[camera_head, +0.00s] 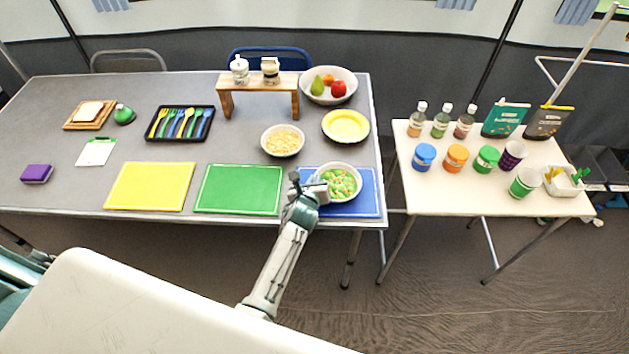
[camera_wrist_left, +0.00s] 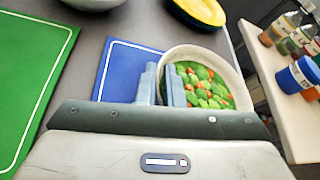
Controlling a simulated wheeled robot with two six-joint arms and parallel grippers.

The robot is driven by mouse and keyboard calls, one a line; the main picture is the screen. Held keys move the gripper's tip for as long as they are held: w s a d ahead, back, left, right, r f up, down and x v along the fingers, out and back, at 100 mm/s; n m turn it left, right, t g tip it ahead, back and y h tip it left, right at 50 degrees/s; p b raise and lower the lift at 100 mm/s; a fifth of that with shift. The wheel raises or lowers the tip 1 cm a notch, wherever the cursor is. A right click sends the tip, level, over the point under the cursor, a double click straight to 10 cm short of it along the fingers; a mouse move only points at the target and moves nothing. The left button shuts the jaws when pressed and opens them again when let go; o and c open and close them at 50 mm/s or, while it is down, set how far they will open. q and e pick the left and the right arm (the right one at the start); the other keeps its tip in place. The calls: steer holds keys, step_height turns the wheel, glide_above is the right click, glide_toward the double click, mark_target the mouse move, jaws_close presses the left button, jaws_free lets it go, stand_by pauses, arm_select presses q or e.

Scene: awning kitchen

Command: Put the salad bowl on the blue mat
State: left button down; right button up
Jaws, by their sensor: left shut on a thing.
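The salad bowl (camera_head: 341,183) is a white bowl with green and orange salad. It is over the blue mat (camera_head: 355,208) at the right of the grey table; I cannot tell whether its base touches the mat. My left gripper (camera_head: 318,186) is shut on the bowl's left rim. In the left wrist view the fingers (camera_wrist_left: 163,86) pinch the near-left wall of the bowl (camera_wrist_left: 222,55), and part of the blue mat (camera_wrist_left: 118,72) shows left of it. My right gripper is not in view.
A green mat (camera_head: 238,190) and a yellow mat (camera_head: 150,187) lie to the left. A bowl of pale food (camera_head: 282,140), a yellow plate (camera_head: 345,126) and a fruit bowl (camera_head: 329,87) stand behind. A side table (camera_head: 450,190) with bottles and jars is at right, across a gap.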

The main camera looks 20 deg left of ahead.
arm_select(q)
steer(key=c, duration=1.6)
jaws_free()
steer(key=shift+o, duration=0.2)
steer(key=shift+s+r, duration=0.1)
steer(key=shift+s, duration=0.05)
steer(key=p+v, duration=0.1)
steer(key=v, duration=1)
steer(key=shift+s+r, duration=0.25)
steer(key=shift+s, duration=0.1)
